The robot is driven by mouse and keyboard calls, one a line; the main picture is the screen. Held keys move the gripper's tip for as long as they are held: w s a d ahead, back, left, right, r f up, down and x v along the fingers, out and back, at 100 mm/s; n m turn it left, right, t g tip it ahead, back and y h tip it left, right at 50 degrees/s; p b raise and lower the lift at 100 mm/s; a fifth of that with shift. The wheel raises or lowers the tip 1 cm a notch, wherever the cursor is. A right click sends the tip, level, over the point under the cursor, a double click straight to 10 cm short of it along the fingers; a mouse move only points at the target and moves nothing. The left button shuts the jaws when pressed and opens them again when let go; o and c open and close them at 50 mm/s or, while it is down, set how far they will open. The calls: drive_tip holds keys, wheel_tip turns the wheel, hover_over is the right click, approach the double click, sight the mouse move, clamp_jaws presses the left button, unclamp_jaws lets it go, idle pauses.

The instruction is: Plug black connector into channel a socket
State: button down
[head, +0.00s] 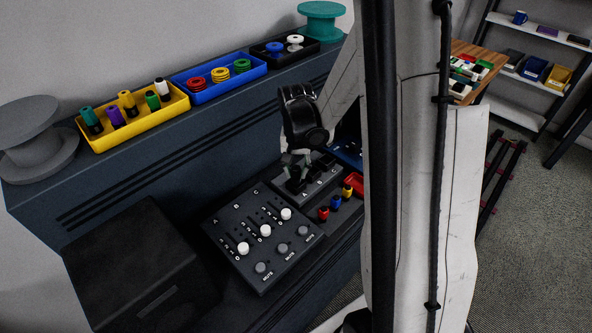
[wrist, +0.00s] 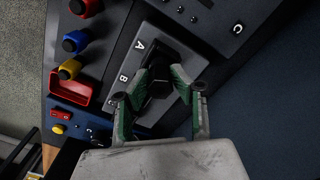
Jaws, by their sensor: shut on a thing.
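My gripper (head: 295,168) is low over the grey socket panel (head: 320,184), which carries letters A, B and C. In the wrist view, the two green-padded fingers (wrist: 158,84) are closed on the black connector (wrist: 160,86), at the panel's A end. The panel's face (wrist: 124,95) shows the letters A and B beside the fingers. The connector's lower end and the channel A socket are hidden by the fingers and the dark connector, so I cannot tell whether it is seated.
A mixer panel with white sliders (head: 265,235) lies just left of the sockets. Red (head: 323,213), blue (head: 335,203) and yellow (head: 347,191) connectors stand to the right, near a red tray (wrist: 82,97). Yellow (head: 135,127) and blue (head: 220,85) trays sit on the rear ledge.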

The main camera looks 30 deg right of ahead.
drive_tip(key=shift+f+b, duration=1.35)
idle(0.4)
drive_tip(key=c, duration=0.9)
unclamp_jaws()
drive_tip(key=shift+r, duration=0.15)
drive_tip(key=shift+r+p, duration=1.9)
drive_tip(key=shift+r, duration=1.5)
